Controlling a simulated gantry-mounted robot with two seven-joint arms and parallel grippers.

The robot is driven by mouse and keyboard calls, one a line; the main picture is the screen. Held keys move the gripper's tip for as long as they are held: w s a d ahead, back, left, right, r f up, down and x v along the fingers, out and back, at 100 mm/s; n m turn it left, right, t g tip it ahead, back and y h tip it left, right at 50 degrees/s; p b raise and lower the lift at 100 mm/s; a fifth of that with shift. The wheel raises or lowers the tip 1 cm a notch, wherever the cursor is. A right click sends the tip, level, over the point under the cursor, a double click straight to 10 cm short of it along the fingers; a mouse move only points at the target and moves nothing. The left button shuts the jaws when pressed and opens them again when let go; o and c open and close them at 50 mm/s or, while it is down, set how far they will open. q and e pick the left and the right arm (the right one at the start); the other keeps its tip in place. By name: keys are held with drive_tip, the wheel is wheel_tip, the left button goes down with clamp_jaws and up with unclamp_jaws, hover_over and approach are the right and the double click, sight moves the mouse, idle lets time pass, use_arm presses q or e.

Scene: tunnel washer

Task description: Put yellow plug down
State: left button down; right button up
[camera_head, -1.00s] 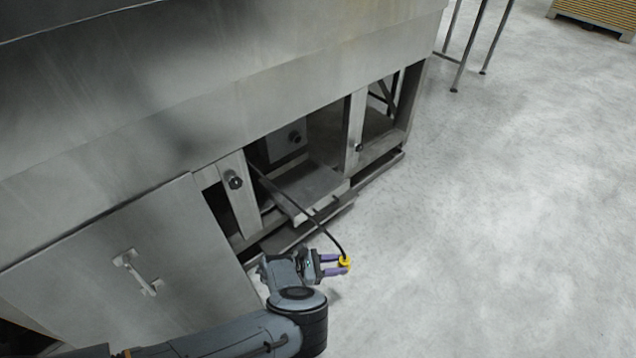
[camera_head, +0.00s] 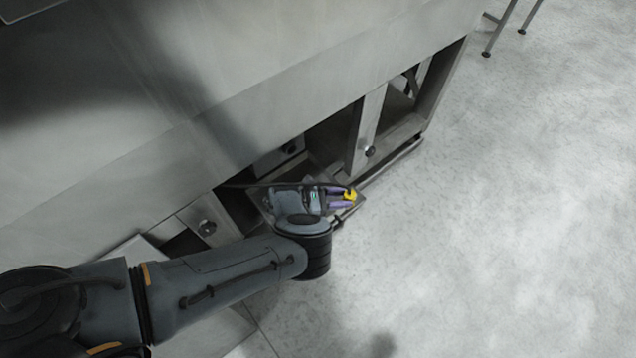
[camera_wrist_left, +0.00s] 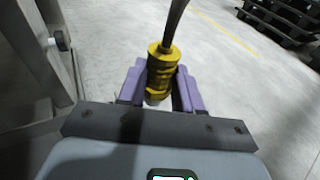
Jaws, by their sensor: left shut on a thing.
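The yellow plug (camera_head: 350,195) is a short yellow cylinder on a dark cable. My left gripper (camera_head: 342,197) is shut on it with its purple fingers. In the left wrist view the plug (camera_wrist_left: 162,72) stands between the two fingers (camera_wrist_left: 160,88), with the cable (camera_wrist_left: 175,22) leaving its top. In the head view the gripper is in front of the washer's lower opening, by the grey tray-like ledge (camera_head: 352,210). I cannot tell whether the plug touches the ledge. My right gripper is not in view.
The washer's steel side (camera_head: 250,90) overhangs the opening. Frame posts with round knobs (camera_head: 370,151) stand beside the gripper. The floor (camera_head: 510,210) to the right is clear. Dark pallets (camera_wrist_left: 280,20) show far off in the wrist view.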

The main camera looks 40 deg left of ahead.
use_arm(q)
drive_tip(key=a+f+b, duration=0.2)
drive_tip(key=a, duration=0.2)
drive_tip(key=a+f+b, duration=0.3)
drive_tip(key=a, duration=0.1)
drive_tip(key=s+a+f+b, duration=0.1)
drive_tip(key=a+f+b, duration=0.1)
drive_tip(key=a+b, duration=0.1)
drive_tip(key=shift+a+f, duration=0.35)
drive_tip(key=shift+a, duration=0.1)
wheel_tip(320, 180, down, 4)
drive_tip(key=b, duration=0.3)
drive_tip(key=shift+r, duration=0.2)
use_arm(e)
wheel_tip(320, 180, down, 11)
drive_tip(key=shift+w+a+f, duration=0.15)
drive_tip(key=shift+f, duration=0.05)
use_arm(q)
drive_tip(key=c, duration=0.8)
unclamp_jaws()
drive_tip(key=shift+r, duration=0.15)
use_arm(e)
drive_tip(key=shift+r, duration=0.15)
